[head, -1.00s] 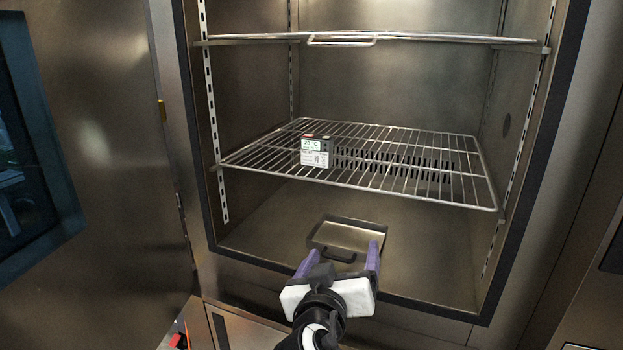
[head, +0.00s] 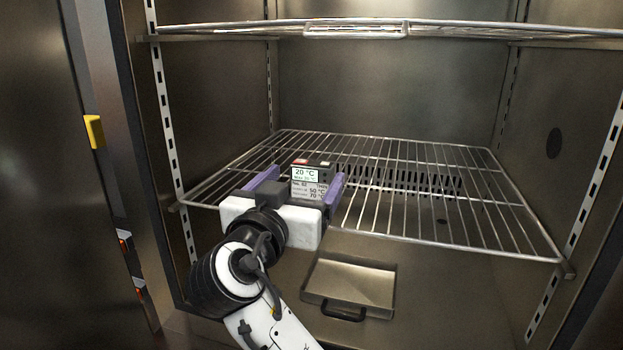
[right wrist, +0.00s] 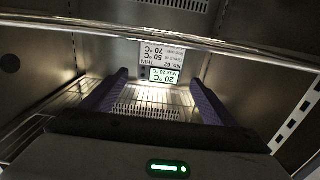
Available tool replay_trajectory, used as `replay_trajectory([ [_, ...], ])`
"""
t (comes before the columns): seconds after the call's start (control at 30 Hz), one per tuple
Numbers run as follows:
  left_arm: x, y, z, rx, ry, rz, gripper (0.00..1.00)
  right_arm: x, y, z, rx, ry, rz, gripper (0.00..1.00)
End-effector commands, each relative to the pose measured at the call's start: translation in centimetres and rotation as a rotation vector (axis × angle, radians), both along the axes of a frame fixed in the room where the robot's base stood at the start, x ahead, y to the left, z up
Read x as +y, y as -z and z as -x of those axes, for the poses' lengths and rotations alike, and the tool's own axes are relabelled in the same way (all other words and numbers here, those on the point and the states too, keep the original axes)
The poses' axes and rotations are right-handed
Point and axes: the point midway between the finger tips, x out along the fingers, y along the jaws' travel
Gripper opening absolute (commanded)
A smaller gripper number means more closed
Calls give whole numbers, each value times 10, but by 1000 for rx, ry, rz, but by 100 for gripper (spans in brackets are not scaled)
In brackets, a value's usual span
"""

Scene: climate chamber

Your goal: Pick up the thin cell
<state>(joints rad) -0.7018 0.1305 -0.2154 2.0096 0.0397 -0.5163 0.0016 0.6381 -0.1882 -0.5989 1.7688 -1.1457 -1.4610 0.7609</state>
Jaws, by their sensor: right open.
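The thin cell (head: 308,182) is a small grey block on the middle wire shelf. Its front carries a lit "20 °C" display and a white label reading THIN; a red patch shows on top. In the right wrist view the cell (right wrist: 163,62) appears upside down, straight ahead. My right gripper (head: 299,181) is open, with its purple fingers pointing into the chamber toward the cell. In the right wrist view the gripper (right wrist: 158,76) frames the cell with a gap on each side. I cannot tell whether the fingertips reach past its front face. My left gripper is out of view.
The wire shelf (head: 420,215) is otherwise bare, with free room to the right. An upper wire shelf (head: 450,30) spans above. A metal tray with a dark handle (head: 350,283) lies on the chamber floor. Slotted uprights (head: 170,130) and steel walls bound the sides.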

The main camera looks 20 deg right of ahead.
Motion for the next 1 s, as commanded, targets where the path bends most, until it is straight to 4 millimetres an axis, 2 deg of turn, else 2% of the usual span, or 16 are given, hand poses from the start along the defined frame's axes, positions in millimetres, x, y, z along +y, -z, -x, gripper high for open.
replay_trajectory([
  [0.3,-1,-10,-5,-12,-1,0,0,-27,2,-35,1,3,3,80],
  [0.63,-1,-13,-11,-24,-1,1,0,-30,4,-41,1,0,1,80],
  [0.93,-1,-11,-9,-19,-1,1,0,-30,4,-40,1,0,1,30],
  [1.0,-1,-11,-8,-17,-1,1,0,-30,2,-40,-2,0,2,26],
])
